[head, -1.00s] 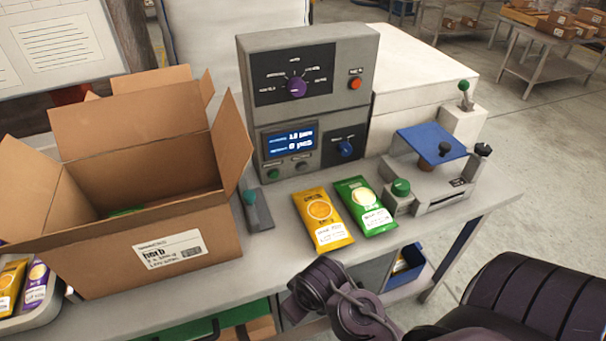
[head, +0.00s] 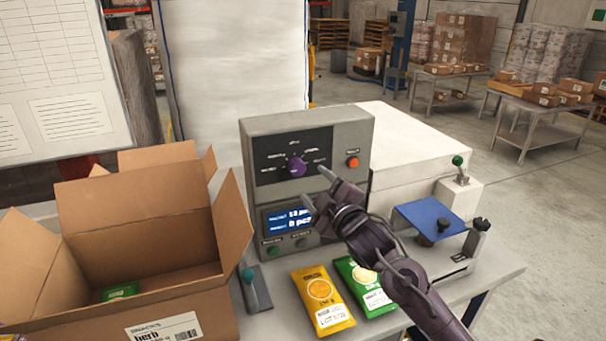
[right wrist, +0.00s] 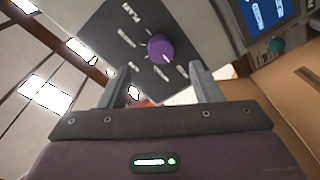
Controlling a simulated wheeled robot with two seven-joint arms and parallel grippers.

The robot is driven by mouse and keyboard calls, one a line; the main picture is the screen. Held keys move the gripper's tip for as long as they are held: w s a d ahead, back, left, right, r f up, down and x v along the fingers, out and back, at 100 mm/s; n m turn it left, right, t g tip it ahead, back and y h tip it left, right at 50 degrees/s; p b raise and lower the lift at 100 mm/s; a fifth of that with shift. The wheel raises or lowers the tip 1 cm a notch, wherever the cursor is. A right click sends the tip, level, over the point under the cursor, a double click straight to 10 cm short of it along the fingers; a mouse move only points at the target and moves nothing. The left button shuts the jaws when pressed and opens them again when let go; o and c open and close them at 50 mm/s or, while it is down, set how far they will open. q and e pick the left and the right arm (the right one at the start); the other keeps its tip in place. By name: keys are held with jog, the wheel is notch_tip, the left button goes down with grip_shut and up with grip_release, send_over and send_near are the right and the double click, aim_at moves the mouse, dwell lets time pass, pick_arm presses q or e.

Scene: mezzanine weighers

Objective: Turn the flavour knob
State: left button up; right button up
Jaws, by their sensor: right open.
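The purple flavour knob (head: 297,167) sits on the dark upper panel of the grey weigher (head: 252,134), among small white labels too blurred to read. The knob also shows in the right wrist view (right wrist: 160,47), just beyond and between the fingers, with a white mark on its edge. My right gripper (head: 317,188) is open and empty, in front of the weigher, below and right of the knob in the head view. In the right wrist view the gripper (right wrist: 160,74) has nothing between its fingers. My left gripper is out of view.
A blue screen (head: 288,218) is partly hidden by my right gripper. A red button (head: 352,162) is right of the knob. Yellow (head: 322,300) and green (head: 366,284) packets lie in front. An open carton (head: 165,325) stands left, beside a green-knobbed lever (head: 256,290).

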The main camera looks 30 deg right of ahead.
aim_at(300, 170)
jog(key=w, duration=0.2)
jog(key=w+p, duration=0.1)
jog(key=w, duration=0.1)
jog(key=w+d+p, duration=0.1)
jog(key=w, duration=0.1)
jog(key=shift+w+r, duration=0.1)
jog(key=shift+w, duration=0.5)
jog(key=c, duration=1)
